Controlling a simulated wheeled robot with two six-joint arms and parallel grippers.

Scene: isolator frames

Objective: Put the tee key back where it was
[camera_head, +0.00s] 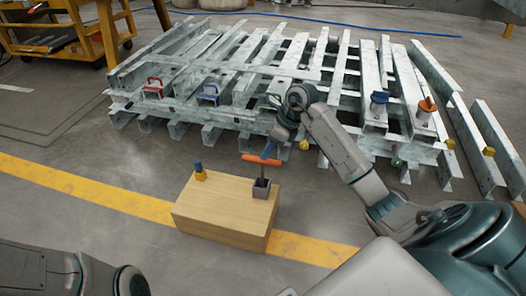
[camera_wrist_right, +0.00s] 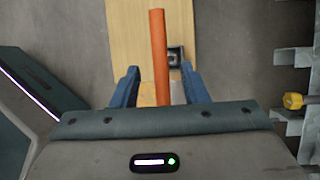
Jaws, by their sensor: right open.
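The tee key (camera_head: 250,158) has an orange crossbar and a dark stem. It appears to stand upright in the grey square socket (camera_head: 261,190) on the wooden block (camera_head: 215,207). My right gripper (camera_head: 270,148) is open at the crossbar, its blue fingers reaching down from above. In the right wrist view the orange crossbar (camera_wrist_right: 159,45) runs lengthwise between the spread fingers, with gaps on both sides. The socket (camera_wrist_right: 175,54) shows beside the bar there. How deep the stem sits is hard to tell. My left gripper is out of view.
A blue and yellow piece (camera_head: 199,171) stands on the block's back left corner. Behind is a stack of galvanised steel beams (camera_head: 300,60) bearing red, blue and orange clamps or tools. A yellow cart (camera_head: 90,35) stands at back left. The floor left of the block is clear.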

